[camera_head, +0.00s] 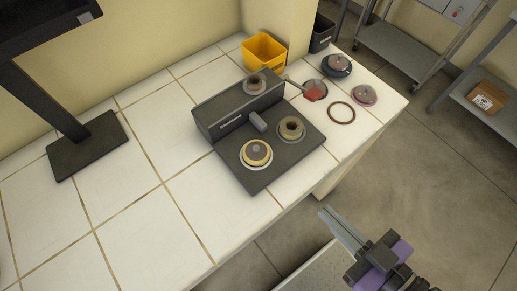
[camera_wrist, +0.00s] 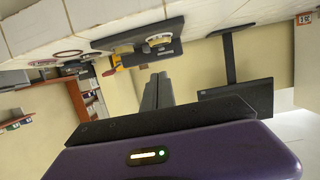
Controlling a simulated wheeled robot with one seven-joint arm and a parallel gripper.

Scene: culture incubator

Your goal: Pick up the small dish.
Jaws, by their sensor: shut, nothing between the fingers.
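Several small round dish-like things stand on the white tiled counter (camera_head: 130,200); I cannot tell which one is the small dish. A pink-rimmed round dish (camera_head: 364,95) and a dark round dish with a knob (camera_head: 336,65) stand at the counter's far right. My gripper (camera_head: 324,211) is off the counter's front edge, shut and empty, apart from all of these. Its fingers (camera_wrist: 158,77) also show in the wrist view.
A yellow bin (camera_head: 264,53) stands at the back by the wall. A black stand (camera_head: 88,145) occupies the left. The counter's front left is clear.

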